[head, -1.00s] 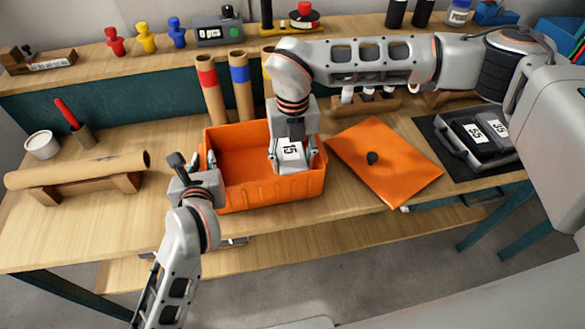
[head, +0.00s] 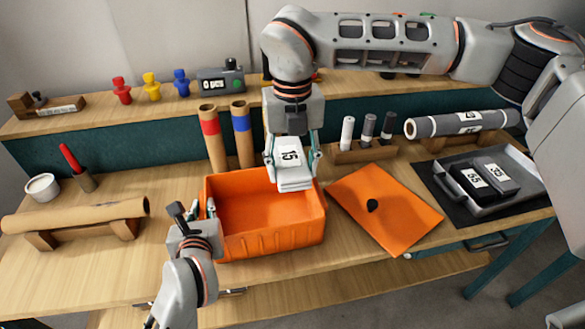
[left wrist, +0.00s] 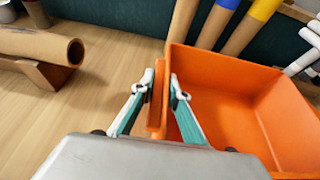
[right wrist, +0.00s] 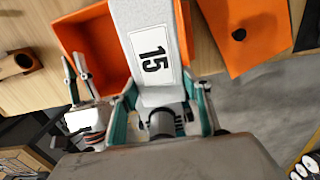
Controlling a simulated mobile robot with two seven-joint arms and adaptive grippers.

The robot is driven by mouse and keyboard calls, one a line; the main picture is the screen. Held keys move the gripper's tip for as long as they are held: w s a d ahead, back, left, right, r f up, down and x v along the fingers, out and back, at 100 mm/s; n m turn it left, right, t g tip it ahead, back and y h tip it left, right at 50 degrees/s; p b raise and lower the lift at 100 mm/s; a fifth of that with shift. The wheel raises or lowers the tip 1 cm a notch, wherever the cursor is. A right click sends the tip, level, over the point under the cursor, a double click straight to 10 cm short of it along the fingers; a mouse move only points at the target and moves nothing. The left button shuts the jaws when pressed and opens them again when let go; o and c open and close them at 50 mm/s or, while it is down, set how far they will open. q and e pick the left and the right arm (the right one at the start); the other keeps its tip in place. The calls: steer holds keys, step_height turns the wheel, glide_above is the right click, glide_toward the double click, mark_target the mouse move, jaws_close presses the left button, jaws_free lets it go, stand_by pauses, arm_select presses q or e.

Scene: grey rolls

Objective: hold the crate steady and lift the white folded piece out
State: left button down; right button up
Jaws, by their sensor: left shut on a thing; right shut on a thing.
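The orange crate (head: 265,244) stands on the wooden table and its visible floor is bare. My left gripper (head: 203,212) is shut on the crate's left wall (left wrist: 157,98), one finger inside and one outside. The white folded piece (head: 289,158) has a label reading 15. My right gripper (head: 293,160) is shut on it and holds it above the crate's back right part. In the right wrist view the white folded piece (right wrist: 148,18) lies between the fingers, with the crate (right wrist: 86,36) beyond it.
A grey tray with dark pieces (head: 515,196) is farther right. Cardboard tubes (head: 212,145) stand behind the crate. A brown roll on a rest (head: 75,216) lies left.

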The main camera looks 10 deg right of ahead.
arm_select(q)
steer(key=c, duration=1.9)
jaws_free()
steer(key=v, duration=1.2)
